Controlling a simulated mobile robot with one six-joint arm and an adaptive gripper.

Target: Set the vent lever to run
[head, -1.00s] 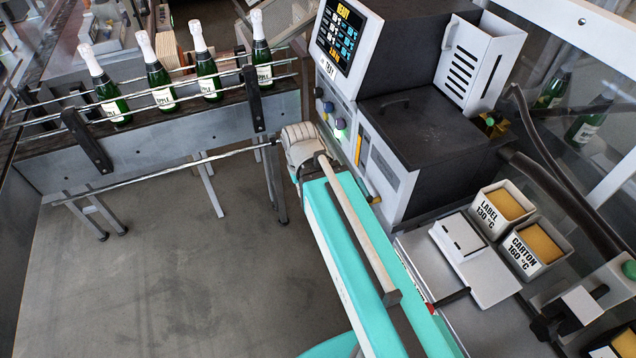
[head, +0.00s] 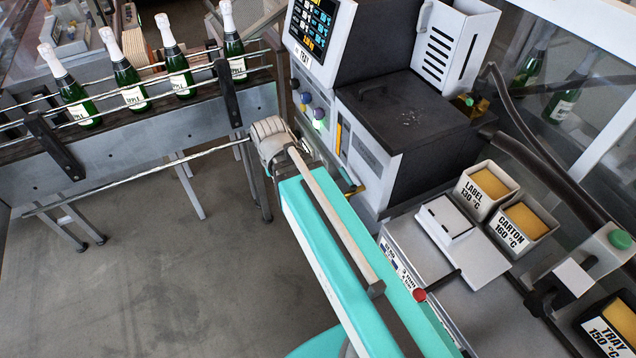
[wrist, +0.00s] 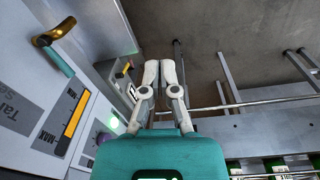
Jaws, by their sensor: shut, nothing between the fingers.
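My gripper (head: 268,128) is in front of the grey machine's left side in the head view, near the round knobs. In the wrist view its two pale fingers (wrist: 161,72) lie side by side, shut and empty. A small yellow lever-like part (wrist: 125,70) on a grey box shows just left of the fingertips, apart from them, with a white label plate by it that is too small to read. A brass lever with a teal end (wrist: 57,58) stands out from the panel farther left. I cannot tell which of these is the vent lever.
The grey machine (head: 405,110) has a lit screen and a green-lit knob (head: 318,113). Behind my gripper is a conveyor rail (head: 120,160) with several green bottles. Labelled pots, such as the label pot (head: 487,188), stand at the right. Open floor lies left of my arm.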

